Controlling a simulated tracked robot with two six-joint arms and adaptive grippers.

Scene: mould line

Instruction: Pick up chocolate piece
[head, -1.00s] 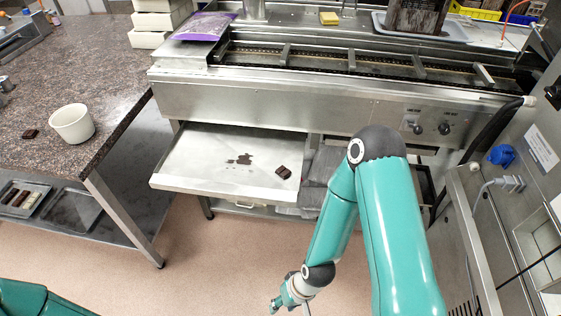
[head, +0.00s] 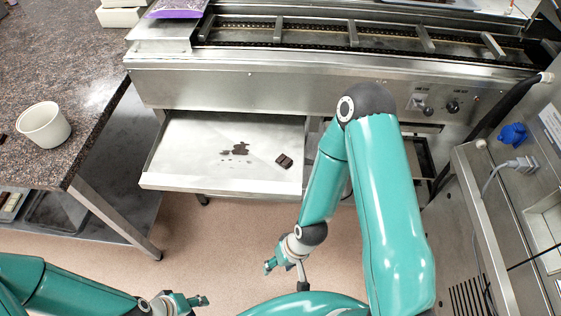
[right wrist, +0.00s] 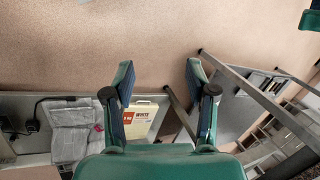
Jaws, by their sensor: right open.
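A dark chocolate piece (head: 284,161) lies on the right part of the pulled-out metal tray (head: 190,165), under the machine. Brown smears (head: 235,150) mark the tray beside it. My right gripper (head: 270,264) is open and empty over the floor, in front of the tray and apart from the chocolate. Its spread fingers also show in the right wrist view (right wrist: 160,78), with no chocolate between them. My left gripper (head: 190,303) is low at the bottom edge, far from the chocolate; its finger opening is unclear.
The steel machine (head: 270,85) overhangs the tray. A granite counter (head: 60,70) with a white bowl (head: 43,125) stands at left. A steel cabinet (head: 490,200) with a blue plug stands at right. A white box (right wrist: 140,122) and grey cloth (right wrist: 72,130) lie on a low shelf.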

